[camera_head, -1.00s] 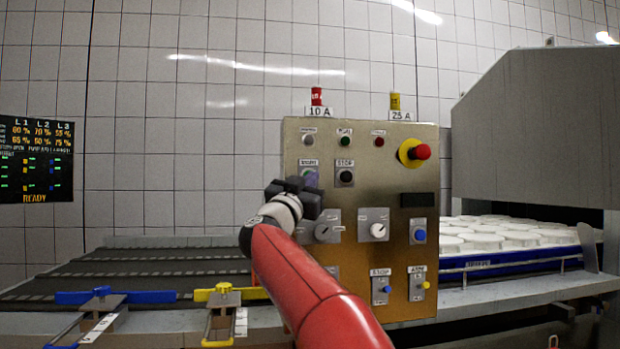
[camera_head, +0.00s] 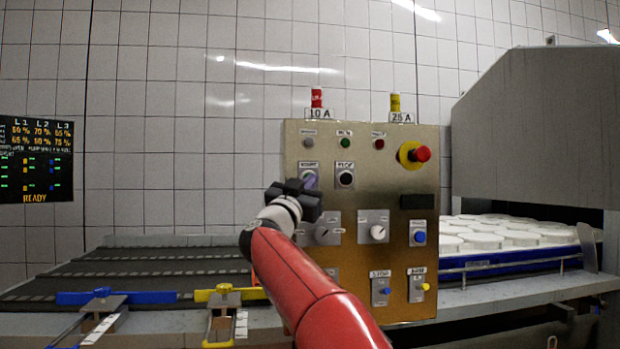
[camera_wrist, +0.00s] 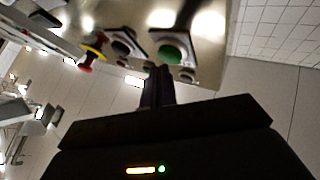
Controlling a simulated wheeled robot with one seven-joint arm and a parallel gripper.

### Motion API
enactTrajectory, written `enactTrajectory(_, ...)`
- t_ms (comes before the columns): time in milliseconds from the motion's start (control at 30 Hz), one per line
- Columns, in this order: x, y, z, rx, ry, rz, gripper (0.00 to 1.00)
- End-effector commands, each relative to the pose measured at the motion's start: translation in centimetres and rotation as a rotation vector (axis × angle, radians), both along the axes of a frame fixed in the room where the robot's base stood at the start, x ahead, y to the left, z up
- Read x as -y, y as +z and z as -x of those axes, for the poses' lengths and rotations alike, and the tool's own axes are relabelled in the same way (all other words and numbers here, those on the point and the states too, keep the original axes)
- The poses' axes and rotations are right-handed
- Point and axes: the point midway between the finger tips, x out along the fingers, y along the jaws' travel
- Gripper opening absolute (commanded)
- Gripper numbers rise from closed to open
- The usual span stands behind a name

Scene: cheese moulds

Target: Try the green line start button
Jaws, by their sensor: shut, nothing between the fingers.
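The metal control panel (camera_head: 360,270) stands upright in the middle of the head view. Its green start button (camera_wrist: 170,53) shows clearly in the wrist view, on a pale plate. In the head view the start button's plate (camera_head: 303,168) is partly hidden by my gripper. The black stop button (camera_head: 345,179) sits just right of it and also shows in the wrist view (camera_wrist: 122,48). My gripper (camera_wrist: 158,72) is shut and empty, its fingertips close to the green button. I cannot tell whether they touch it.
A red emergency knob (camera_head: 422,153) sticks out at the panel's upper right. Rotary switches (camera_head: 377,231) and a blue button (camera_head: 419,237) lie lower. A conveyor (camera_head: 150,265) runs at the left. White moulds (camera_head: 490,241) fill a blue tray at the right. A dark display (camera_head: 36,160) reads READY.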

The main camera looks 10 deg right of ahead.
Motion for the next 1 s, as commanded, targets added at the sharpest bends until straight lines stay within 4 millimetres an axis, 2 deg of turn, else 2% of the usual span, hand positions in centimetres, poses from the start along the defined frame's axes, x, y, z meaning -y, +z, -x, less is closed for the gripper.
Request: enactTrajectory(1000,0.0,-0.01,-0.94,-0.001,0.0,-0.001,0.0)
